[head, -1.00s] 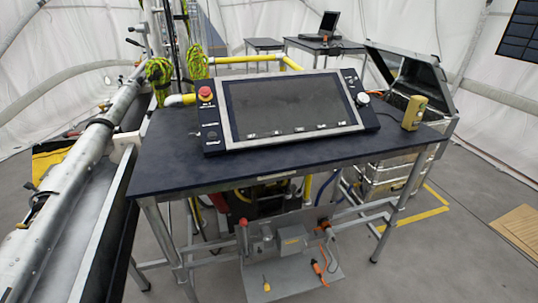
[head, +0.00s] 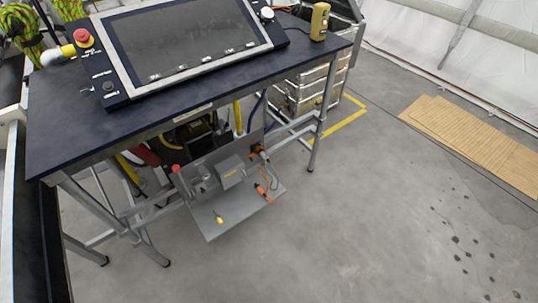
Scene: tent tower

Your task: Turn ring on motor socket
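A grey metal shelf (head: 238,216) hangs low under the dark table in the head view. A grey box (head: 231,173) is mounted at its back. An orange and dark fitting (head: 258,151) sits to the right of the box; it may be the motor socket, but its ring is too small to make out. An orange plug (head: 262,192) with an orange cable lies on the shelf's right side. A lever with a red knob (head: 176,168) stands at the left. Neither of my grippers is in view.
The dark table (head: 120,131) carries a large screen panel (head: 185,45) with a red button (head: 84,38). A yellow handheld device (head: 320,21) stands at the table's right end. Metal cases (head: 308,90) stand behind its right leg.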

